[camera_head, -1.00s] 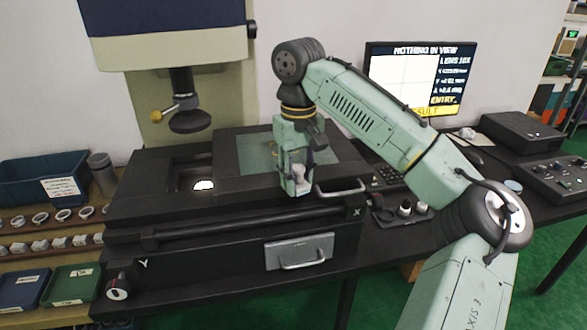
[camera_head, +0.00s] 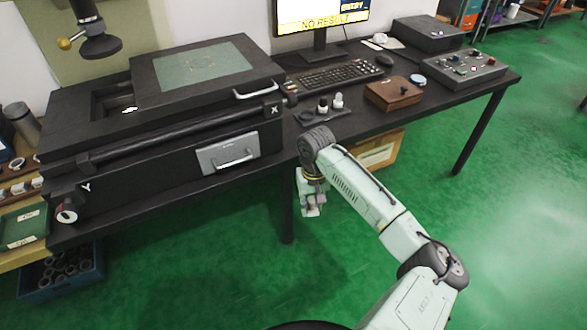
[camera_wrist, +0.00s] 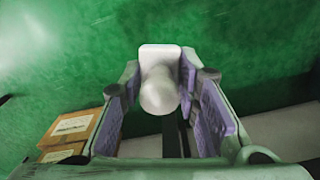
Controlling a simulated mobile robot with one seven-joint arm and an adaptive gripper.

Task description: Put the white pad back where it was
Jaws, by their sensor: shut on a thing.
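My gripper (camera_head: 312,210) hangs over the green floor, in front of the black table's front edge and below its top. In the wrist view my gripper (camera_wrist: 165,98) is shut on the white pad (camera_wrist: 158,92), which has a rounded knob and a flat squarish end. The pad is between the purple-lined fingers, clear of any surface. In the head view it is too small to make out clearly. A dark holder (camera_head: 308,117) on the table carries two small white-topped pieces (camera_head: 322,106).
The measuring machine's stage (camera_head: 150,120) fills the table's left part. A keyboard (camera_head: 340,76), brown box (camera_head: 393,94) and control box (camera_head: 460,68) stand to the right. A cardboard box (camera_head: 378,155) is under the table; boxes (camera_wrist: 72,128) show in the wrist view.

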